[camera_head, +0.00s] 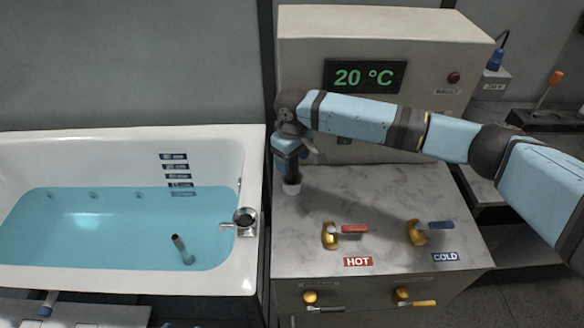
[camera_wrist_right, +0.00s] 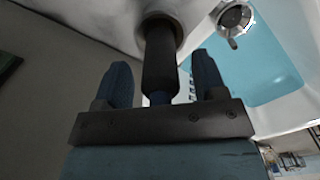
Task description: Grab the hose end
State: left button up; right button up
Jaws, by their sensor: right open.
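My right gripper (camera_head: 288,168) points down over the marble-look counter, close to the tub's right rim. In the right wrist view its two fingers (camera_wrist_right: 162,68) are apart. A dark cylinder, which looks like the hose end (camera_wrist_right: 159,58), stands between them with a gap to each finger. A pale round collar (camera_wrist_right: 163,22) surrounds the cylinder where it meets the counter. In the head view the cylinder is mostly hidden by the gripper, and a pale round piece (camera_head: 291,188) shows just below. My left gripper is not in view.
The bathtub (camera_head: 250,165) holds blue water, with a short dark rod (camera_head: 180,244) in it and a round metal fitting (camera_head: 243,218) on its rim. The hot tap (camera_head: 330,236) and cold tap (camera_head: 416,233) stand on the counter's front. A 20 °C display box (camera_head: 300,60) stands behind.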

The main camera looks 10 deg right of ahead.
jog(key=shift+c, duration=0.5)
jog(key=c, duration=1)
